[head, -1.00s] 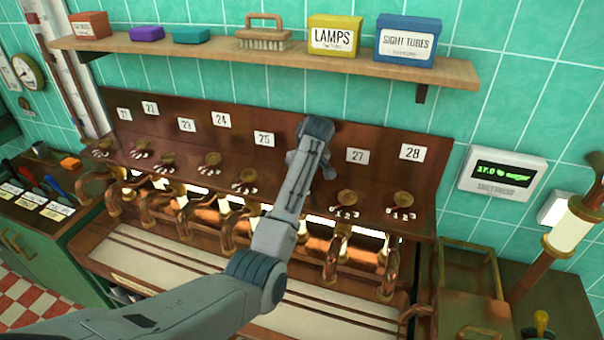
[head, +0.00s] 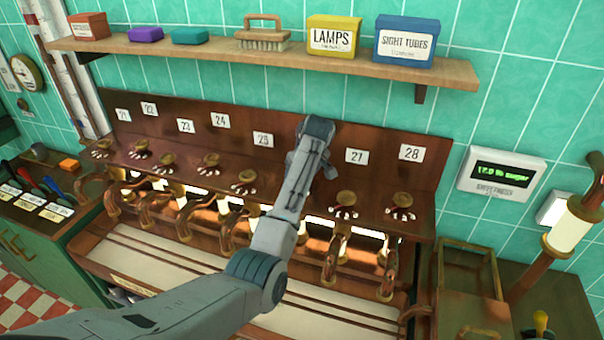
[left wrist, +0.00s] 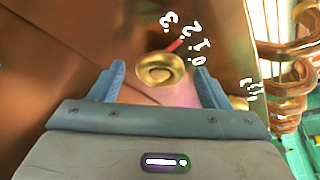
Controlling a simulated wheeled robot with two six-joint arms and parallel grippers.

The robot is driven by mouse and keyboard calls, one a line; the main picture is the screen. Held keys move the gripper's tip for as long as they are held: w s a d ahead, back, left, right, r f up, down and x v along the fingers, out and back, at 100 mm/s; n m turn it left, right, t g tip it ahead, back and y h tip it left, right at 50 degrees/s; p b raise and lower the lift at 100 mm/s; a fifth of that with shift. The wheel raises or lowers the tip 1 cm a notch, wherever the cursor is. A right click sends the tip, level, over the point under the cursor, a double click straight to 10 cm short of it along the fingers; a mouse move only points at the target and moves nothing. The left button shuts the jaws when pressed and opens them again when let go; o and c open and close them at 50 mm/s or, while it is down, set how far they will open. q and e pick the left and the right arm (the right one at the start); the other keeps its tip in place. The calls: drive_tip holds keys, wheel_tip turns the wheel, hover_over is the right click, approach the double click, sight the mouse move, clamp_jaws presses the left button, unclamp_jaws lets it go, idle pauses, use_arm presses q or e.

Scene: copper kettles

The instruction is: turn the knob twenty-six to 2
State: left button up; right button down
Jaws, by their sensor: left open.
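Knob twenty-six (left wrist: 161,70) is a round brass knob in the left wrist view, with a red pointer (left wrist: 176,44) and white digits 3, 2, 1 and 0 around it. The pointer points at about the 2. My left gripper (left wrist: 159,78) is open, with one finger on each side of the knob and a visible gap to it on both sides. In the head view my left arm covers the knob and its number plate, between plates 25 (head: 263,139) and 27 (head: 357,156). My right gripper is not in view.
Neighbouring knobs (head: 346,198) and (head: 245,177) stand on the same sloping wooden panel. Copper pipes (head: 331,262) run below its front edge. A wooden shelf (head: 270,62) with boxes and a brush hangs above. A lit display (head: 502,173) is on the wall at right.

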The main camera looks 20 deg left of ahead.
use_arm(q)
drive_tip(key=shift+s+d+r+b, duration=0.1)
drive_tip(key=shift+d+r+b, duration=0.1)
drive_tip(key=shift+r+b, duration=0.25)
drive_tip(key=b+v, duration=0.4)
drive_tip(key=v, duration=0.5)
drive_tip(key=shift+s+r, duration=0.15)
drive_tip(key=shift+r, duration=0.25)
